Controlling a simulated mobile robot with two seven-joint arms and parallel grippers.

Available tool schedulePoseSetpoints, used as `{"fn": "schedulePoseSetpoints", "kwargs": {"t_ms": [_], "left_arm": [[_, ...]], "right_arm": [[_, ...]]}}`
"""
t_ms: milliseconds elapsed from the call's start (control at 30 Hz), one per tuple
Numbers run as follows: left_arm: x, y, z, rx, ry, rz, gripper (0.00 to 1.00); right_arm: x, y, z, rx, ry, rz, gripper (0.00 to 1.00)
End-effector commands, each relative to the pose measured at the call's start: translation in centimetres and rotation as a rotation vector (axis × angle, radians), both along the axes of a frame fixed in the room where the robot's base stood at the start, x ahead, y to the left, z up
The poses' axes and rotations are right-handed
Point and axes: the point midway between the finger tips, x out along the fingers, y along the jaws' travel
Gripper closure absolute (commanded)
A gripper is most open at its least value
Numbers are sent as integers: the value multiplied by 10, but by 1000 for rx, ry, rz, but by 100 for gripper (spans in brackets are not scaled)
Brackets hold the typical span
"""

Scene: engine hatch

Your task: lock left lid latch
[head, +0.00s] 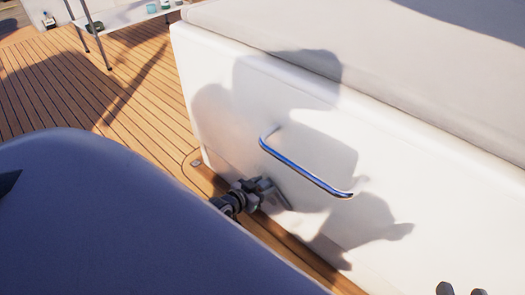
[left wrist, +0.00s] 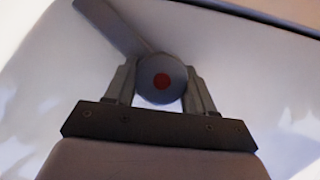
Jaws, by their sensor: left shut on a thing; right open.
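The left lid latch (left wrist: 161,78) is a grey round knob with a red dot at its centre. A flat grey lever arm (left wrist: 110,26) runs from it toward the upper left in the left wrist view. My left gripper (left wrist: 160,88) has one finger on each side of the knob and is shut on it. In the head view my left gripper (head: 266,190) is low against the white panel, and it largely hides the latch. My right gripper (head: 463,290) shows only its two fingertips at the bottom right edge, apart and empty.
The white hatch side (head: 400,215) carries a blue-looking shiny metal handle (head: 305,170) above and right of my left gripper. A pale lid (head: 390,60) lies on top. Wooden decking (head: 75,85) is open at left. A table (head: 125,17) with small items stands behind.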

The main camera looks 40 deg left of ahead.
Motion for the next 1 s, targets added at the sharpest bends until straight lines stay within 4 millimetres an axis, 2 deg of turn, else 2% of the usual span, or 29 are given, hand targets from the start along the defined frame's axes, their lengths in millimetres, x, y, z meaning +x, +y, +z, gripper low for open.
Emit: {"fn": "schedulePoseSetpoints", "kwargs": {"t_ms": [267,600,1000], "left_arm": [[-1,-2,2,127,-6,3,77],[-2,-4,-1,429,-29,3,77],[-2,-5,-4,762,-57,1,77]], "right_arm": [[1,5,-2,30,66,15,57],[7,16,-3,97,139,28,57],[8,15,-8,89,131,24,57]]}}
